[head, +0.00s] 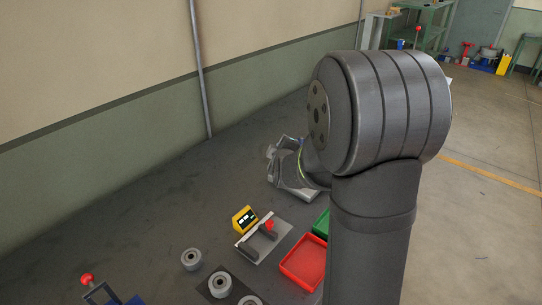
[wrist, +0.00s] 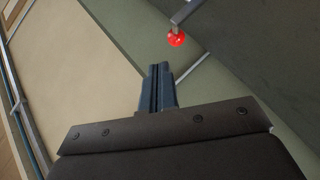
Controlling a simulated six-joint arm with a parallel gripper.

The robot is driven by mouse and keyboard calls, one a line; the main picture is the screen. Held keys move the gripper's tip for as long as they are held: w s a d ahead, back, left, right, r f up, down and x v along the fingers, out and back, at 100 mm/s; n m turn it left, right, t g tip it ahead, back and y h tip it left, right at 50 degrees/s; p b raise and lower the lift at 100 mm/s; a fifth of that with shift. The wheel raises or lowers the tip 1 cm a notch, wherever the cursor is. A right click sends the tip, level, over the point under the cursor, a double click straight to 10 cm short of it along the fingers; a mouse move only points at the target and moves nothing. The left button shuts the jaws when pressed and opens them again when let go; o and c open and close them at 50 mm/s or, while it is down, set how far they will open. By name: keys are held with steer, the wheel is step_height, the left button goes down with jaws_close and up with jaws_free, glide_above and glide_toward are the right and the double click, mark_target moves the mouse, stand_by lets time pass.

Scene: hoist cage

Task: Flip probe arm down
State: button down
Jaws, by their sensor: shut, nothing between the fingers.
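In the wrist view, a red ball (wrist: 176,39) sits on the end of a grey bar (wrist: 190,10) that runs out of the top edge. It looks like the probe arm, but I cannot be sure. My gripper (wrist: 160,72) is shut and empty, with its fingertips below and slightly left of the ball in the picture. A gap shows between them. In the head view my arm hides the gripper. A grey metal fixture (head: 299,188) shows partly behind my arm.
On the dark bench stand a yellow meter (head: 244,219), a plate with dark handles (head: 263,241), a red tray (head: 303,262), a green tray (head: 321,224) and grey rings (head: 191,259). A red-knobbed lever (head: 87,280) is at the lower left. The bench's middle left is clear.

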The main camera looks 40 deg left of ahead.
steer(key=s+a+f+n+y, duration=0.1)
steer(key=s+f+n, duration=0.3)
steer(key=s+n, duration=0.3)
steer(key=shift+f+n+t+y, duration=0.25)
steer(key=shift+n+t+y, duration=0.05)
steer(key=shift+n+t, duration=0.1)
steer(key=shift+a, duration=0.1)
steer(key=x, duration=1)
steer(key=shift+w+d+r, duration=0.15)
steer(key=shift+w+d, duration=0.15)
steer(key=shift+d, duration=0.3)
steer(key=shift+w+d+r, duration=0.15)
steer(key=shift+w+d, duration=0.1)
steer(key=shift+d, duration=0.35)
steer(key=shift+w+d+r, duration=0.15)
steer(key=shift+w+d, duration=0.15)
steer(key=shift+d, duration=0.3)
